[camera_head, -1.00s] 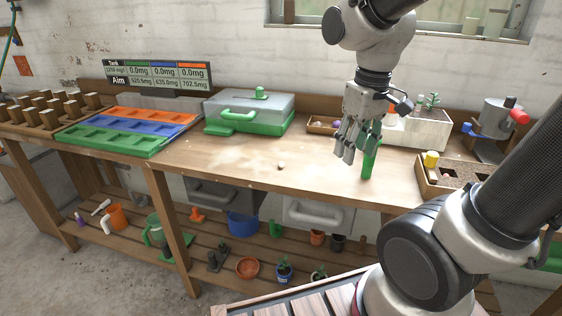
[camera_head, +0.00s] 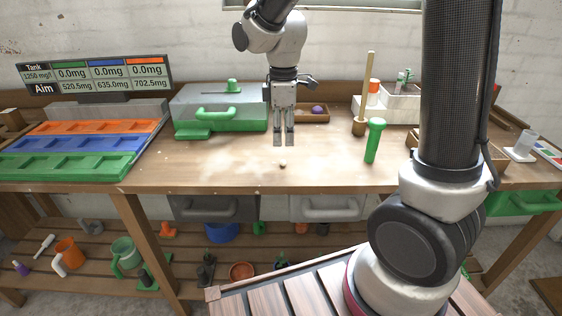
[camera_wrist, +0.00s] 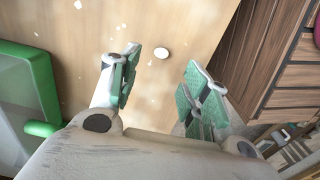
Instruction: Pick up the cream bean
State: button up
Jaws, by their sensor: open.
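The cream bean (camera_head: 282,164) is a small pale oval lying on the wooden bench top (camera_head: 330,172), near the front edge. It also shows in the wrist view (camera_wrist: 162,53), ahead of the gap between my fingers. My gripper (camera_head: 284,140) is open and empty. It points down above the bench, behind the bean in the head view, and does not touch it. In the wrist view the two green-padded fingers of my gripper (camera_wrist: 160,95) stand apart.
A green-based box (camera_head: 222,112) stands left of my gripper. Orange, blue and green trays (camera_head: 75,150) lie further left. A green cylinder (camera_head: 374,141) stands upright to the right, by a wooden-handled tool (camera_head: 362,100). Pale specks dot the bench; the area around the bean is clear.

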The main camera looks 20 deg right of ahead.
aim_at(283, 160)
jog(key=shift+f+n, duration=0.2)
jog(key=shift+n, duration=0.2)
notch_tip(283, 160, down, 8)
jog(key=shift+s+r, duration=0.1)
jog(key=shift+r, duration=0.15)
jog(key=shift+c, duration=0.4)
jog(key=c, duration=0.7)
